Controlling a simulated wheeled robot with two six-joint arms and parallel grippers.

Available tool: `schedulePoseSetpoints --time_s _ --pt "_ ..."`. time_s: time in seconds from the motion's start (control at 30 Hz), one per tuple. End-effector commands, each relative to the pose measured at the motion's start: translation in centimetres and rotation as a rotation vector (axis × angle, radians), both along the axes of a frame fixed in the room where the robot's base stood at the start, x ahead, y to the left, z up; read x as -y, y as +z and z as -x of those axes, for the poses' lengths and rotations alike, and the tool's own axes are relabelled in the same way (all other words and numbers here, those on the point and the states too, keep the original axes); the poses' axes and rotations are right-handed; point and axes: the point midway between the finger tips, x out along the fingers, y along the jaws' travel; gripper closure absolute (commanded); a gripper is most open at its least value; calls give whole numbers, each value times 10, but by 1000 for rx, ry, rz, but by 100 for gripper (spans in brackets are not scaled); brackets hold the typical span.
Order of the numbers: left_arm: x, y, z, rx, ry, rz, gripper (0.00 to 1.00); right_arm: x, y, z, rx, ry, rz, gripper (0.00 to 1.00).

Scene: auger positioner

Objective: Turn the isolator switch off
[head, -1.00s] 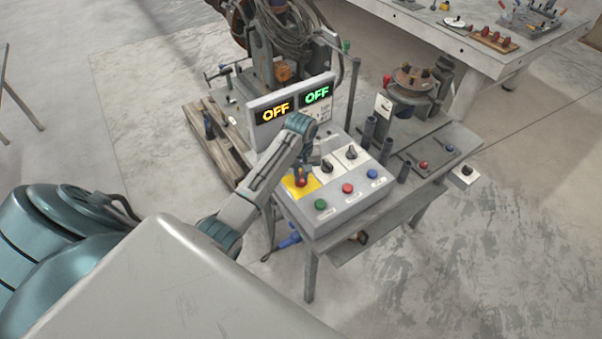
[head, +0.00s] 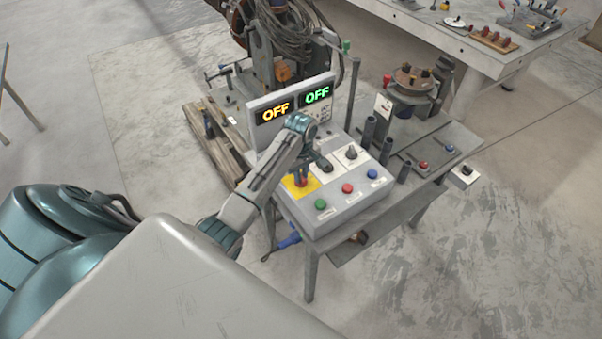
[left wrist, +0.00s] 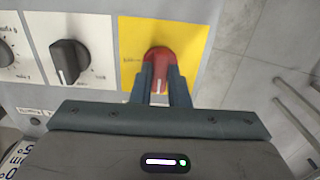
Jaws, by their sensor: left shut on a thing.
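The isolator switch is a red rotary handle on a yellow plate (head: 311,187) at the left of the sloped control panel (head: 335,212). In the left wrist view the red isolator switch (left wrist: 160,60) points down toward my gripper, with a white line on its lower end. My left gripper (left wrist: 161,84) is shut on the switch's lower end, one finger on each side. In the head view my left gripper (head: 301,176) comes down onto the switch from above and hides part of it. My right gripper is not in view.
Green (head: 321,204), red (head: 347,188) and blue (head: 372,174) buttons line the panel's front. A display (head: 290,108) behind reads OFF twice.

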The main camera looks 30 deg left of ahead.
Motion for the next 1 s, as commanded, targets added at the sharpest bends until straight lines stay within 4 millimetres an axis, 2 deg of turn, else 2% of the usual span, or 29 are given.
schedulePoseSetpoints --time_s 0.3,0.33,0.43,0.77,0.87,1.0 --pt "-1 2 -1 4 2 -3 100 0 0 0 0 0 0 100" --pt "-1 2 -1 4 2 -3 82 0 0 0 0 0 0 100" --pt "-1 2 -1 4 2 -2 64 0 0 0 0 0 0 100" --pt "0 3 -1 2 1 0 64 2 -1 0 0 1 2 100" --pt "-1 12 -2 5 0 -1 64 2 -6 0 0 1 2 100" --pt "-1 37 -2 7 0 -2 64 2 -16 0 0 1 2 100"
